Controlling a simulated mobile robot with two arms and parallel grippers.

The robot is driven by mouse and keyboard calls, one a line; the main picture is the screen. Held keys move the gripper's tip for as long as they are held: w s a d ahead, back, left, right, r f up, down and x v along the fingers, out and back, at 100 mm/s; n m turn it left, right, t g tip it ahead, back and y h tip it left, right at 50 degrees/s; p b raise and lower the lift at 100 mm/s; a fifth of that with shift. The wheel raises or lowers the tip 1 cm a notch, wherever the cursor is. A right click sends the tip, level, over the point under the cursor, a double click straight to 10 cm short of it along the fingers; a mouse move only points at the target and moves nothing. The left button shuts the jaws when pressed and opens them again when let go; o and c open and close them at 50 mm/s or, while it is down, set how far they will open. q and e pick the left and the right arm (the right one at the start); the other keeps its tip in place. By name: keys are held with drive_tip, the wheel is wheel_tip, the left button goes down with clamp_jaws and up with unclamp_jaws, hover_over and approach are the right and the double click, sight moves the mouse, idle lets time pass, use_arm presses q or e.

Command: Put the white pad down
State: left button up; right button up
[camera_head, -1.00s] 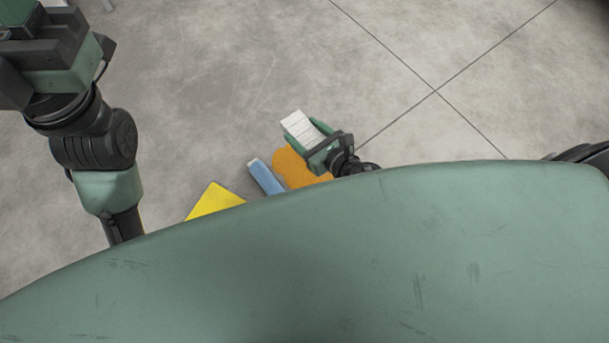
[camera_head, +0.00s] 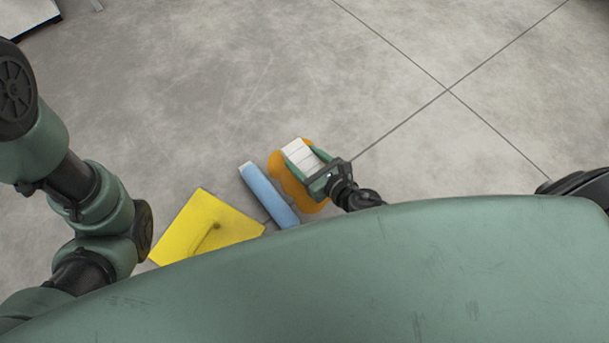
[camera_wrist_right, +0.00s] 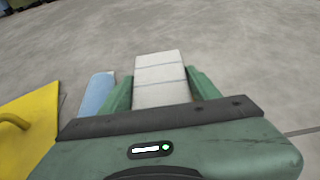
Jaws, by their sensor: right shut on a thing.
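The white pad (camera_head: 299,154) is a ribbed white block held between the green fingers of my right gripper (camera_head: 308,165). In the head view it covers part of an orange patch (camera_head: 277,166) on the floor. In the right wrist view the white pad (camera_wrist_right: 160,80) sits between the two fingers (camera_wrist_right: 163,92) and reaches out past their tips. Whether its far end touches the floor cannot be told. My left arm shows at the left of the head view, but its gripper is out of sight.
A blue bar (camera_head: 267,193) lies on the floor left of the orange patch. A yellow board with a handle (camera_head: 188,225) lies further left. My green body covers the lower part of the head view. The grey concrete floor (camera_head: 230,70) beyond is clear.

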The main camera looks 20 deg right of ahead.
sight(305, 170)
drive_tip(key=shift+f+b, duration=2.3)
drive_tip(key=shift+f, duration=0.7)
drive_tip(key=shift+f, duration=0.25)
drive_tip(key=o, duration=1.3)
drive_tip(key=shift+r, duration=0.1)
drive_tip(key=shift+o, duration=0.2)
